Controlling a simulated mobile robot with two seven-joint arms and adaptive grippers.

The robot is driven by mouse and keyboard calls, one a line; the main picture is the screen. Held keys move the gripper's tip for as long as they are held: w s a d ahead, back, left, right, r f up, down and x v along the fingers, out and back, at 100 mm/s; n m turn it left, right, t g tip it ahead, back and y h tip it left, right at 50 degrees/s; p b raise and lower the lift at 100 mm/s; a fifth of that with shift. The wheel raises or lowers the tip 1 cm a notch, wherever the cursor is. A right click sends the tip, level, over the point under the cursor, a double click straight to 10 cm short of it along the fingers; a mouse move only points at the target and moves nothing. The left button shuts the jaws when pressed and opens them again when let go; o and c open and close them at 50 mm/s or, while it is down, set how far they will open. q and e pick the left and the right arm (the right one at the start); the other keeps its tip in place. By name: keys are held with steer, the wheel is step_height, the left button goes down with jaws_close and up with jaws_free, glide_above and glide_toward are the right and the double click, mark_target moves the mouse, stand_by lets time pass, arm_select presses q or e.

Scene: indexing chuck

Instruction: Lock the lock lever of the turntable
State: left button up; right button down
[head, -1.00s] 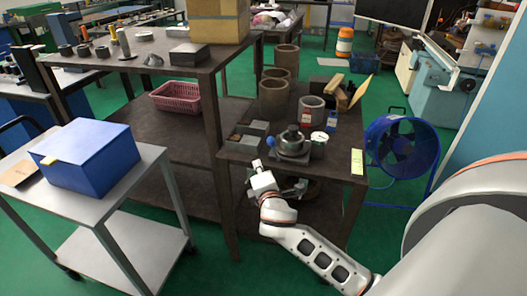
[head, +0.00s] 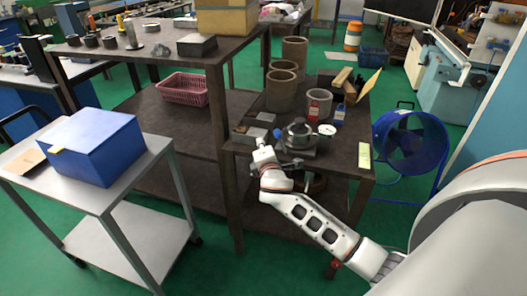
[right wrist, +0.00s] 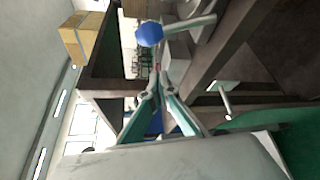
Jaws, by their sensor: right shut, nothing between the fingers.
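The turntable (head: 299,135) is a round grey metal chuck on the small dark table. A blue ball knob (head: 277,133) shows at its left side. In the right wrist view, the blue knob (right wrist: 149,34) sits on the end of a grey rod (right wrist: 190,24). I cannot tell for certain whether this is the lock lever. My right gripper (head: 261,145) is left of the turntable by the table's front edge. In the right wrist view its fingers (right wrist: 158,74) are together and empty, with the knob beyond the tips and apart from them in the picture. My left gripper is not in view.
A blue fan (head: 410,145) stands right of the table. A blue box (head: 92,147) is on the left cart.

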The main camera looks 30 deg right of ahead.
mark_target(281, 142)
steer(key=d, duration=0.1)
steer(key=d+r, duration=0.1)
steer(key=d, duration=0.1)
steer(key=shift+d+p, duration=0.15)
steer(key=shift+p, duration=0.25)
steer(key=shift+s+d, duration=0.2)
